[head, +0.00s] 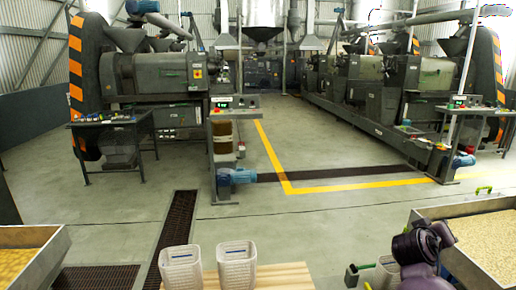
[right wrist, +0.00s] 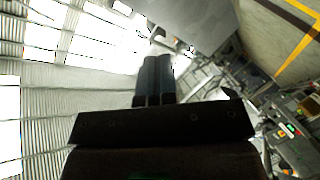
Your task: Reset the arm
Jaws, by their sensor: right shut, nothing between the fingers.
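My right arm (head: 424,250), dark with a purple tint, shows at the lower right of the head view, in front of the right grain bin. In the right wrist view my right gripper (right wrist: 154,68) has its two dark fingers side by side and touching, shut with nothing between them. The fingers stand out against the bright wall and roof of the hall, clear of any object. I cannot make out the fingers in the head view. My left arm and left gripper are not in view.
Two white baskets (head: 181,268) (head: 237,265) stand on a wooden surface (head: 285,277). Another white container (head: 386,272) is partly hidden by my right arm. Grain bins stand at left (head: 60,243) and right (head: 455,262).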

